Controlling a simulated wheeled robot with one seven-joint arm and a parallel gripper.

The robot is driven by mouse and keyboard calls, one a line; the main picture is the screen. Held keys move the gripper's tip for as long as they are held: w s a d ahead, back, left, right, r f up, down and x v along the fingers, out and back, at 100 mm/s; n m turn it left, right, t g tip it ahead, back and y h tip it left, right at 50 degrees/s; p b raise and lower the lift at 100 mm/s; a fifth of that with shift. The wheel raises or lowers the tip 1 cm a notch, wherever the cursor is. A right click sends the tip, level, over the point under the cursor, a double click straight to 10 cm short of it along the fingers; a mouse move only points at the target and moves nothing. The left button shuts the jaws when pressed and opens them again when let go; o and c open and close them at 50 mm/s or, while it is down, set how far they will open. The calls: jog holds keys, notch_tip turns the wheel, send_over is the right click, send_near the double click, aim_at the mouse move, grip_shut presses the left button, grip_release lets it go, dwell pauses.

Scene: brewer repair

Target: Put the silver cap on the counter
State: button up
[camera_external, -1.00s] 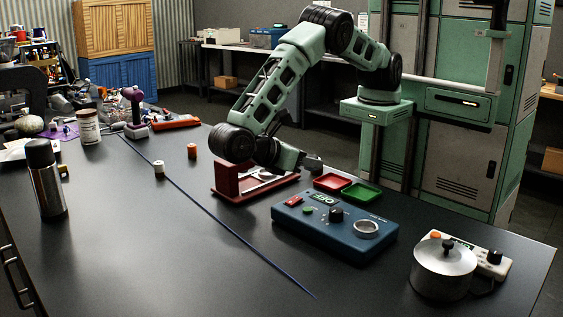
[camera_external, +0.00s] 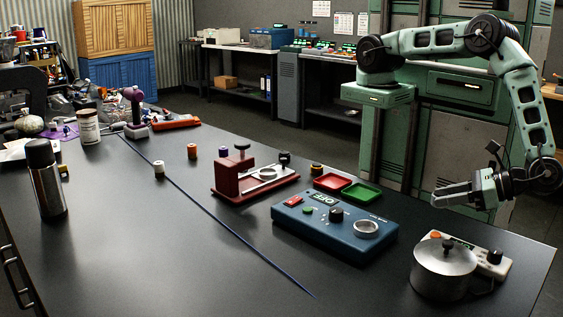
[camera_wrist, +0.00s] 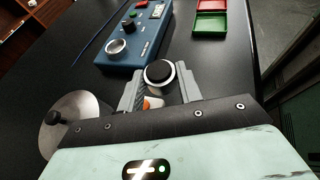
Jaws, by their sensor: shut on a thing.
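My gripper (camera_wrist: 159,87) is shut on a small round piece with a silver rim and a dark top, apparently the silver cap (camera_wrist: 159,73). It sits between the fingertips in the wrist view. In the external view my gripper (camera_external: 440,194) is held above the right end of the counter (camera_external: 150,250), fingers pointing left, behind the pot. The cap is too small to make out clearly there. The counter is a wide black surface, also visible in the wrist view (camera_wrist: 192,75).
The blue control box (camera_external: 330,235), red tray (camera_external: 333,182), green tray (camera_external: 362,193) and red stand (camera_external: 228,180) are to the left. The front left counter is largely clear.

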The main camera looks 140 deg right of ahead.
aim_at(491, 235)
jog(key=s+a+n+t+y+p, duration=0.1)
jog(key=s+a+n+t+y, duration=0.5)
jog(key=s+a, duration=0.35)
jog(key=shift+n+h, duration=0.4)
jog(key=shift+h, duration=0.1)
jog(key=shift+d+f+b, duration=0.15)
jog(key=shift+f+b, duration=2.1)
jog(key=shift+f, duration=1.85)
jog(key=shift+f, duration=0.25)
jog(key=o, duration=1)
jog(key=shift+r, duration=0.1)
jog(key=shift+o, duration=0.2)
jog(key=shift+r, duration=0.2)
